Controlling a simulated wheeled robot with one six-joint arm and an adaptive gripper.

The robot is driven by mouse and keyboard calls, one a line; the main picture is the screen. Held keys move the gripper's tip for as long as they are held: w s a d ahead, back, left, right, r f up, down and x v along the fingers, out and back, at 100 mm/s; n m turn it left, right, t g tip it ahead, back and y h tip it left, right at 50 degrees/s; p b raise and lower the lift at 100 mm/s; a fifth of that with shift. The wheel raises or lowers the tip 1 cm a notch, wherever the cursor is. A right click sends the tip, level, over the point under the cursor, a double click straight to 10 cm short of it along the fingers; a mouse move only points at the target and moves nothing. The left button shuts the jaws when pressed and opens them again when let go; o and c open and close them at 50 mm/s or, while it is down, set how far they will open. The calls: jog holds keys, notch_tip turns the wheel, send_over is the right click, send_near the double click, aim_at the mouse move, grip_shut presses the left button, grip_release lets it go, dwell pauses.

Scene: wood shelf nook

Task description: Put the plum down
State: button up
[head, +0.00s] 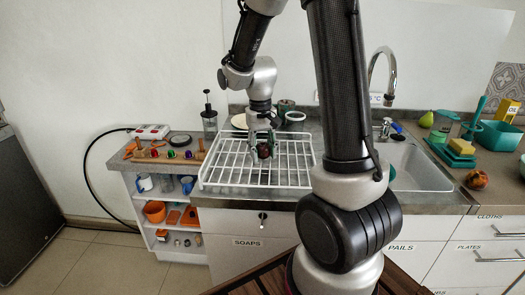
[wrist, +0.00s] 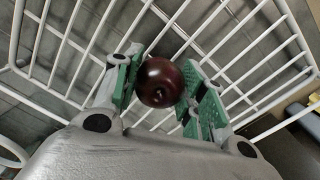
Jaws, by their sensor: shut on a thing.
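The dark red plum (wrist: 160,82) is held between the green-padded fingers of my gripper (wrist: 158,95) in the wrist view. In the head view the plum (head: 264,151) shows small and dark at the tip of my gripper (head: 262,147). The gripper is over the white wire rack (head: 226,178) on the counter, with its bars seen behind the plum. I cannot tell whether the plum touches the bars.
A sink (head: 415,170) with a tap lies to the right. A peach (head: 477,179) sits on the right counter. Much of the rack is bare.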

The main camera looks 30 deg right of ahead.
jog(key=shift+f, duration=0.2)
jog(key=o, duration=1)
jog(key=shift+o, duration=0.2)
